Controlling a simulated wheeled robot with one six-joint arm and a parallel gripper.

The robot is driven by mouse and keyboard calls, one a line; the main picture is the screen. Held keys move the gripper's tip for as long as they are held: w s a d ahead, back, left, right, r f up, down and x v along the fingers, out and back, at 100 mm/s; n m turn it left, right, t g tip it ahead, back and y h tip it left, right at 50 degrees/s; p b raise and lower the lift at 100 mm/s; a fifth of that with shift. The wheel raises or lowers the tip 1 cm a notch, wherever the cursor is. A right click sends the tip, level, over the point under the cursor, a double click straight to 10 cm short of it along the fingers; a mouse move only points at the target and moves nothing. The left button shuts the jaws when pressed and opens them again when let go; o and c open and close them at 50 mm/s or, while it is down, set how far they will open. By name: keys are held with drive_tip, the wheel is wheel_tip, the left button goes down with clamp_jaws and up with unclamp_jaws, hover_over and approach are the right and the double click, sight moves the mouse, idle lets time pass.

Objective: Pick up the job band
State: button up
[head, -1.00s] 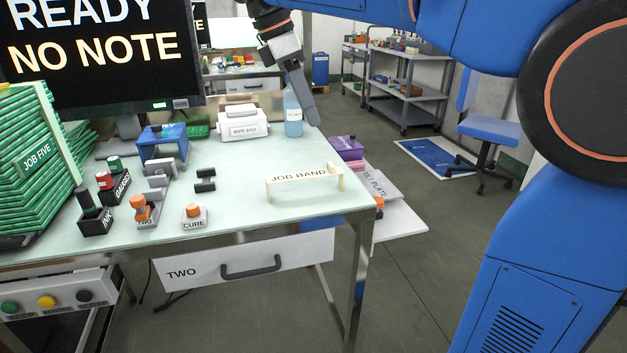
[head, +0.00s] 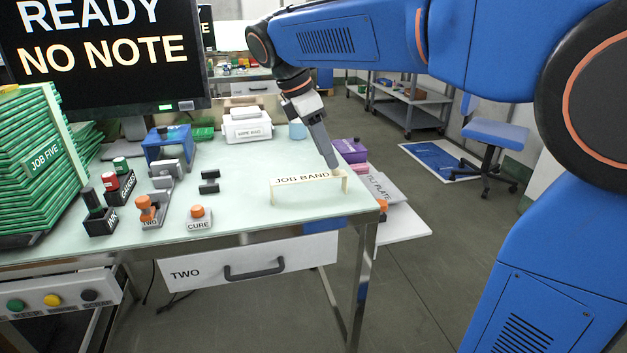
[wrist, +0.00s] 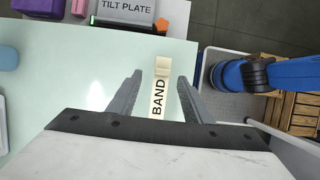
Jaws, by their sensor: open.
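The job band (head: 300,181) is a cream strip lettered JOB BAND, standing on short end legs near the right front corner of the pale green table. My gripper (head: 334,165) points down at the band's right end in the head view. In the wrist view the band (wrist: 158,97) lies between my two open fingers (wrist: 160,85), with a gap on each side, and its near part is hidden behind the gripper body. The fingers hold nothing.
The table (head: 240,215) has free surface left of the band. The CURE stamp (head: 198,217) and small black blocks (head: 209,182) stand further left. A white wipe box (head: 247,125) is behind. The tilt plate (head: 385,187) and purple box (head: 350,150) lie beyond the right edge.

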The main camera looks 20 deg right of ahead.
drive_tip(key=shift+s+d+x, duration=0.1)
drive_tip(key=shift+s+x, duration=0.05)
drive_tip(key=shift+x, duration=1.25)
drive_tip(key=shift+s+d+x, duration=0.1)
drive_tip(key=shift+x, duration=1.3)
drive_tip(key=shift+r, duration=0.1)
drive_tip(key=c, duration=1.1)
drive_tip(key=shift+r, duration=0.1)
